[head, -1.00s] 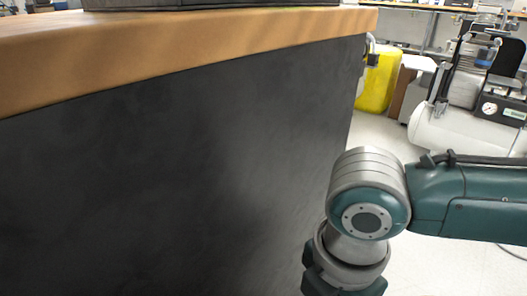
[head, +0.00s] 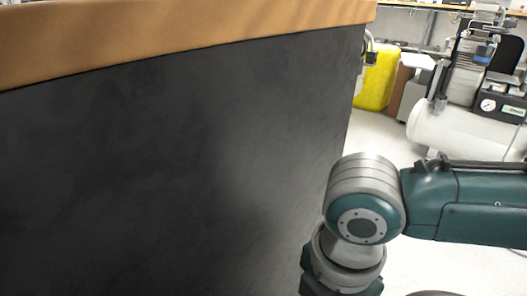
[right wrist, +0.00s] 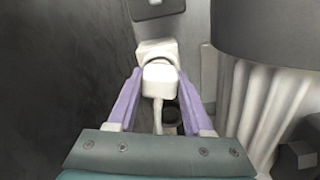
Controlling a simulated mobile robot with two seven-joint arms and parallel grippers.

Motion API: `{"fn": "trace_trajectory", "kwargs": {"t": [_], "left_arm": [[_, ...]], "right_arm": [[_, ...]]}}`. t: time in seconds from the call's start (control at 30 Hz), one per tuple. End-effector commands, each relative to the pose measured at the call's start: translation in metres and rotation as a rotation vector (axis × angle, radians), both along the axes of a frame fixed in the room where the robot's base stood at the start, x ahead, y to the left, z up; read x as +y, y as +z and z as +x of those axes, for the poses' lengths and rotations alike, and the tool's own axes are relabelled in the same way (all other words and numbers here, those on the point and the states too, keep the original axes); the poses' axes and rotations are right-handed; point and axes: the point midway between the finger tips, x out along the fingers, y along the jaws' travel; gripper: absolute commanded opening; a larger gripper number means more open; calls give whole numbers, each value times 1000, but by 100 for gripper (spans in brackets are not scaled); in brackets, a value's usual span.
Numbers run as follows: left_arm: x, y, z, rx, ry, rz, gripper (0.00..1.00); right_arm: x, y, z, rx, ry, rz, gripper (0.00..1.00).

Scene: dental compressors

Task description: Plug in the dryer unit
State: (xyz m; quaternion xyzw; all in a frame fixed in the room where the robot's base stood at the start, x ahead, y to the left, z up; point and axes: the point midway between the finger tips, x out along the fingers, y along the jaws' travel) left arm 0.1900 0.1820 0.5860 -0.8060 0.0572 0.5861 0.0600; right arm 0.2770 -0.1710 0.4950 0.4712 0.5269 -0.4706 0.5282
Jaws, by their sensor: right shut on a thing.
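In the right wrist view, my right gripper (right wrist: 160,100) has its purple fingers closed around a white plug (right wrist: 160,82). A white cord runs from the plug back between the fingers. A paler white block (right wrist: 154,48) shows just beyond the plug; I cannot tell whether it is part of it or a separate piece it touches. The dryer unit cannot be made out with certainty in either view. In the head view, my right arm hangs beside the counter's dark side, with its gripper below the frame. My left gripper is in no view.
The counter (head: 180,130) has a dark side panel and a wooden top edge, filling the left. A compressor with a white tank (head: 455,130) stands at the back right, near a yellow container (head: 377,80). In the wrist view, a dark surface lies left.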

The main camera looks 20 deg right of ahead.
Motion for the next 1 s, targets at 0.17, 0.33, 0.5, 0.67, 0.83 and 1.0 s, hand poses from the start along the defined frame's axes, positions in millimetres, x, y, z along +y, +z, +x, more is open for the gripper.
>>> {"fn": "trace_trajectory", "kwargs": {"t": [0.17, 0.33, 0.5, 0.67, 0.83, 1.0], "left_arm": [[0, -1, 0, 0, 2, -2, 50], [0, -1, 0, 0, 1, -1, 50], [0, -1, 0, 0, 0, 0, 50], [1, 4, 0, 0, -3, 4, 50], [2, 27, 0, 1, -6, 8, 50], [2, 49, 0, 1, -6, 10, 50]], "right_arm": [[0, -1, 0, 0, 1, 0, 65], [0, -1, 0, 0, 1, 0, 84], [0, -1, 0, 0, 1, 0, 86], [0, 5, 0, 0, 1, 0, 86], [0, 37, 0, -2, 2, -1, 86], [0, 72, 0, -1, 2, 0, 86]]}}
